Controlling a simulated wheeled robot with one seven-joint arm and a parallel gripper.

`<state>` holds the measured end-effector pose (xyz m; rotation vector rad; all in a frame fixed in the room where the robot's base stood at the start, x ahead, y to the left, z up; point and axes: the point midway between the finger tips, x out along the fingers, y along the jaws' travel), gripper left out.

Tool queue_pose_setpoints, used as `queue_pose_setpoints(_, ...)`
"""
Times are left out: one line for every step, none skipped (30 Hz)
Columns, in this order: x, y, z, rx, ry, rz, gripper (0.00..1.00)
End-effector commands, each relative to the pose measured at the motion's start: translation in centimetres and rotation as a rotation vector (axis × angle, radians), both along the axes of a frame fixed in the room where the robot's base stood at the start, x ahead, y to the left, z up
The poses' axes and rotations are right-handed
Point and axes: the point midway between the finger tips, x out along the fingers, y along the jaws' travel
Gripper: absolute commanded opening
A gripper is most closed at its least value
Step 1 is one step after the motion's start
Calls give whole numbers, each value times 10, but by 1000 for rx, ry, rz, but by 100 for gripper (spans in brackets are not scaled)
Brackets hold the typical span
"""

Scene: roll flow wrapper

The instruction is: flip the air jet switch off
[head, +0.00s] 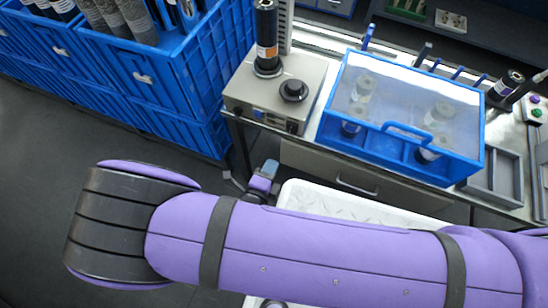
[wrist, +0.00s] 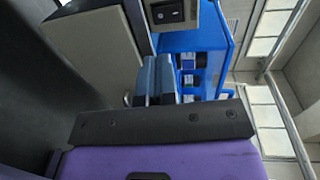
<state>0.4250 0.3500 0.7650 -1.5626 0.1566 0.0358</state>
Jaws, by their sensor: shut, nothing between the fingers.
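A steel box (head: 278,92) with a black round knob stands on the bench. Small fittings, one bluish (head: 258,113) and one dark (head: 292,127), sit on its front face. In the wrist view a black rocker switch (wrist: 167,12) shows on a pale panel at the top edge, partly cut off. I cannot read a label or tell its on or off position. My gripper (wrist: 158,62) is shut and empty, its two blue-grey fingers together, pointing toward the panel and apart from the switch. In the head view my gripper (head: 269,167) is small, below the box's front.
A blue-framed clear cover (head: 405,105) with glass jars under it stands right of the box. Blue crates (head: 160,75) stand at the left. A drawer front (head: 350,180) lies below the bench edge. The floor at the lower left is clear.

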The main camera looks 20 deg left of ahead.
Motion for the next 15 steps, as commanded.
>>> queue_pose_setpoints(9, -1, -1, -1, -2, -3, 0)
queue_pose_setpoints(14, -2, -2, -1, -2, -3, 0)
queue_pose_setpoints(22, -3, -3, -1, -1, -3, 0)
queue_pose_setpoints(28, -3, -3, -2, -2, -3, 0)
queue_pose_setpoints(33, -4, -4, -3, -3, -4, 0)
queue_pose_setpoints(40, -4, -5, -2, -2, -3, 0)
queue_pose_setpoints(46, -5, -6, -2, -2, -3, 0)
queue_pose_setpoints(52, -5, -6, -2, -2, -3, 0)
queue_pose_setpoints(59, -6, -7, -2, -2, -4, 0)
queue_pose_setpoints(64, -6, -8, -2, -2, -3, 0)
queue_pose_setpoints(70, -6, -9, -1, -2, -3, 0)
queue_pose_setpoints(77, -7, -10, -1, -2, -3, 0)
queue_pose_setpoints(82, -7, -10, -1, -2, -3, 0)
queue_pose_setpoints(87, -8, -11, -1, -2, -3, 0)
queue_pose_setpoints(93, -8, -11, -1, -2, -3, 0)
